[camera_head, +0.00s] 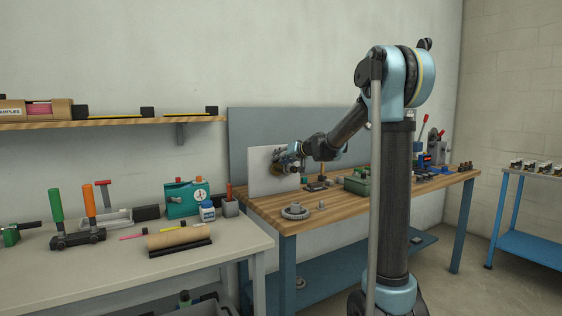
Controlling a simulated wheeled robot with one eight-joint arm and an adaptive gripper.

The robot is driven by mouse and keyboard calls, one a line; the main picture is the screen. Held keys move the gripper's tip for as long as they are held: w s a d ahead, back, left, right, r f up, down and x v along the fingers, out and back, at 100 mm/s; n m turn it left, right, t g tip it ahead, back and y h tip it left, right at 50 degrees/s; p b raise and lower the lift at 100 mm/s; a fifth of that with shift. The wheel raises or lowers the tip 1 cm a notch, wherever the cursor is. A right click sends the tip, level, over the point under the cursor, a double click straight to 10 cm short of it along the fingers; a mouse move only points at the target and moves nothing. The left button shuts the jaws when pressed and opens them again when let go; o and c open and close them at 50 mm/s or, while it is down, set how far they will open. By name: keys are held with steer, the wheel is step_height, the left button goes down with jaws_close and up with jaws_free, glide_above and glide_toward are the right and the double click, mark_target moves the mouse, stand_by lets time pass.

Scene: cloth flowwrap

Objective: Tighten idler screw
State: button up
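A pale upright plate (262,172) stands at the left part of the wooden workbench, with a small brassy and dark mechanism (281,166) on its right part. My gripper (294,160) is at the end of my arm, close in front of that mechanism. I cannot tell whether it touches it. The idler screw cannot be made out at this size. The fingers are too small and dark to show whether they are open or shut, or whether they hold a tool.
The wooden workbench (256,204) carries a round metal part (295,212), a green box (358,182) and several small tools. A grey table (120,262) on the left holds a cardboard roll (178,238) and screwdrivers. A blue cart (528,243) stands at right.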

steer(key=shift+c, duration=0.4)
jaws_close()
steer(key=shift+d+m+y, duration=0.1)
steer(key=shift+m+y, duration=0.4)
steer(key=shift+m, duration=0.3)
steer(key=shift+o, duration=0.4)
jaws_free()
steer(key=v, duration=1.1)
steer(key=shift+s+d, duration=0.15)
steer(key=shift+d, duration=0.25)
steer(key=shift+r, duration=0.15)
